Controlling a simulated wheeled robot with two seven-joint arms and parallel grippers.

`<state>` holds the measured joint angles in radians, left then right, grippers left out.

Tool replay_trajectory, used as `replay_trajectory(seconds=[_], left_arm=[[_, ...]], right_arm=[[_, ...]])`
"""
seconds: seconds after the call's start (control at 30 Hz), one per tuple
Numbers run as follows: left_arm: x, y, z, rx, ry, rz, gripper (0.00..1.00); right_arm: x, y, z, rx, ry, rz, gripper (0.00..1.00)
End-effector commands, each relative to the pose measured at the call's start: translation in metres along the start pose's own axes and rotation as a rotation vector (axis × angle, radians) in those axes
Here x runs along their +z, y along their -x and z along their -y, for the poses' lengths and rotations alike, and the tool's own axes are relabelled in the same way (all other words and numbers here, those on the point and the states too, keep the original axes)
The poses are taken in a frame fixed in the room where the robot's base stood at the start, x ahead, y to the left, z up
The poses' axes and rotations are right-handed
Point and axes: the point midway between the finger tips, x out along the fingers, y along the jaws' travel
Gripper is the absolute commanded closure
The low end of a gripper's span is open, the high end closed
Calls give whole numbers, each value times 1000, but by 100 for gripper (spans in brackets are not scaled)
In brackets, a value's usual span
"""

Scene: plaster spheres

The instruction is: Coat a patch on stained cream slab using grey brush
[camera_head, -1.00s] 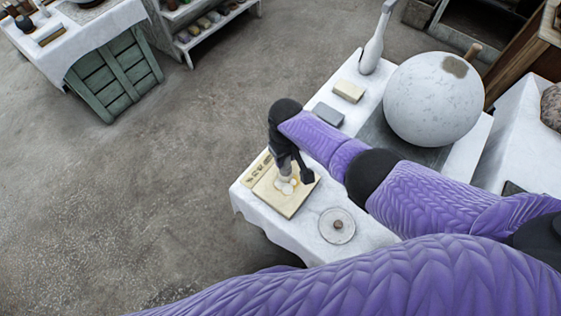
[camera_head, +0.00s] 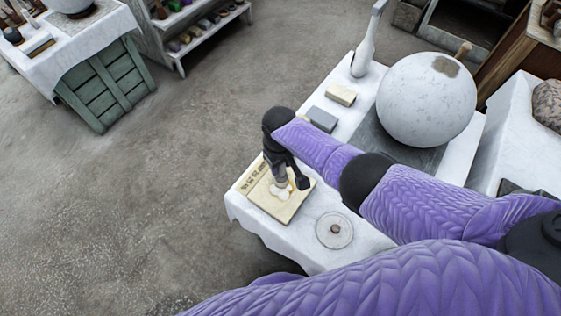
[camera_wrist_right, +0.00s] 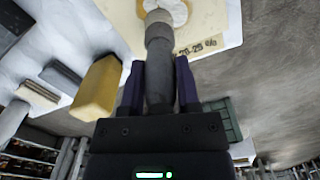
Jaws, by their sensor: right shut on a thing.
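The cream slab (camera_head: 291,209) lies flat at the near left end of a white-draped table. A pale patch (camera_head: 280,191) with yellowish edges marks its middle. My right gripper (camera_head: 280,165) is above the slab, shut on the grey brush (camera_head: 281,177). In the right wrist view the brush handle (camera_wrist_right: 159,65) stands between the gripper's fingers (camera_wrist_right: 159,85). Its far end is over the pale patch (camera_wrist_right: 172,8) on the slab (camera_wrist_right: 125,17); I cannot tell if the bristles touch. My left gripper is not in view.
A round lidded dish (camera_head: 334,230) is right of the slab. A grey block (camera_head: 321,119), a cream block (camera_head: 341,95), a white bottle-like form (camera_head: 364,54) and a large plaster sphere (camera_head: 426,98) stand behind. Open floor (camera_head: 130,190) lies left.

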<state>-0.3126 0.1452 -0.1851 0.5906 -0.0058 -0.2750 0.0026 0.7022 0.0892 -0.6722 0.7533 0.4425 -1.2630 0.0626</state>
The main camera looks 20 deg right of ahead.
Motion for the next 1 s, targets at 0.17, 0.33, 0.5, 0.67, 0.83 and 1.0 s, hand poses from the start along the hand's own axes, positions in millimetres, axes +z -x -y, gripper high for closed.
replay_trajectory(seconds=[0.17,0.33,0.5,0.67,0.83,1.0], left_arm=[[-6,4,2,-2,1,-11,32],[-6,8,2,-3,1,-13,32],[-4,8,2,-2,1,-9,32],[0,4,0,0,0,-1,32],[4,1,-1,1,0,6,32],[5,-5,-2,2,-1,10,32]], right_arm=[[1,2,4,-1,0,-1,100],[4,1,12,-1,0,0,100],[5,-1,14,0,0,0,100],[2,-2,6,1,-1,0,100],[-1,-1,-3,0,-1,-1,100],[-5,-2,-14,0,-2,0,100]])
